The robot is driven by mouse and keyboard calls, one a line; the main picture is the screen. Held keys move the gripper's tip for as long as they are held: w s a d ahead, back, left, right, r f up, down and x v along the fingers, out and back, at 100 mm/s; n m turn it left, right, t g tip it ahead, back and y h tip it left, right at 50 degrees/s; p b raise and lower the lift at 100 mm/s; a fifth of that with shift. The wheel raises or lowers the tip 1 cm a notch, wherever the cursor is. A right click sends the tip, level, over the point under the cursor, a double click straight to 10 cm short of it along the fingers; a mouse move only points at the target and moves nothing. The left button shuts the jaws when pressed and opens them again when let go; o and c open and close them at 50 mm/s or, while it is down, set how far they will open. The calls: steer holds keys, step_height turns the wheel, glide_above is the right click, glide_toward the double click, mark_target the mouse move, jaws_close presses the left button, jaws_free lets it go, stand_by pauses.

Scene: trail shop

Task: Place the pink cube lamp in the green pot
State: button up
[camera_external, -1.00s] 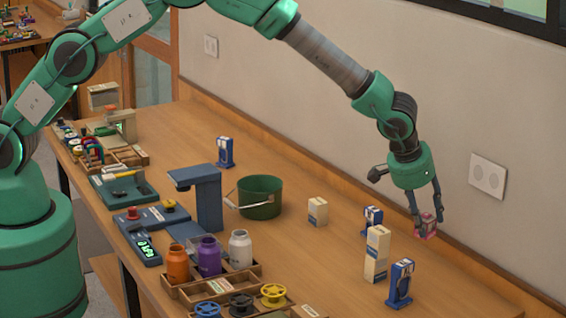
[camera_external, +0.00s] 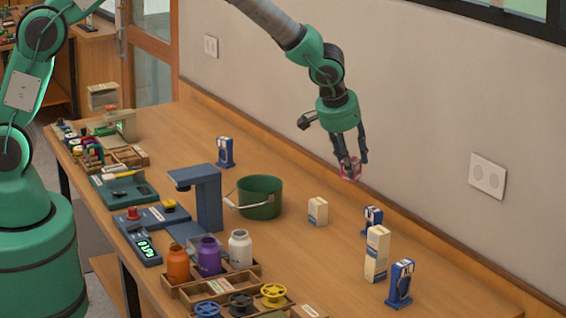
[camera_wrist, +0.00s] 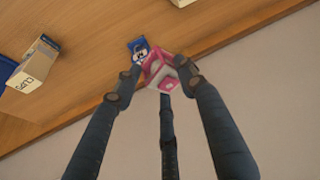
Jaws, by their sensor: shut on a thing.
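The pink cube lamp (camera_external: 350,169) is held between the fingers of my gripper (camera_external: 351,160), up in the air above the back of the workbench. In the wrist view the cube (camera_wrist: 160,72) shows pink edges and pale faces, and the fingertips of my gripper (camera_wrist: 158,78) close on it. The green pot (camera_external: 262,197) stands upright on the bench, to the left of and lower than the gripper, with its pale handle hanging to its left side. Its inside is only partly visible.
A white carton (camera_external: 317,211) stands right of the pot; a taller carton (camera_external: 376,254) and blue-white items (camera_external: 372,219) (camera_external: 400,283) stand farther right. A blue stand (camera_external: 208,195) is just left of the pot. Jars (camera_external: 208,256) in a wooden tray are in front. The wall (camera_external: 420,120) is behind.

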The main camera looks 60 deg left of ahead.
steer(key=s+a+r+n, duration=0.1)
steer(key=s+a, duration=0.2)
steer(key=a, duration=0.4)
steer(key=s+a+r+n, duration=0.1)
steer(key=s+a, duration=0.2)
steer(key=a, duration=0.3)
steer(key=n+y, duration=0.1)
glide_above(260, 198)
steer(key=w+a, duration=0.2)
steer(key=shift+w+d+r+g+b, duration=0.2)
steer(key=shift+d+g+b, duration=0.05)
steer(key=shift+g+b, duration=0.15)
steer(key=shift+f, duration=2.55)
steer(key=shift+f+b, duration=0.45)
steer(key=shift+f, duration=2)
steer(key=shift+f+b, duration=0.55)
steer(key=shift+b, duration=0.2)
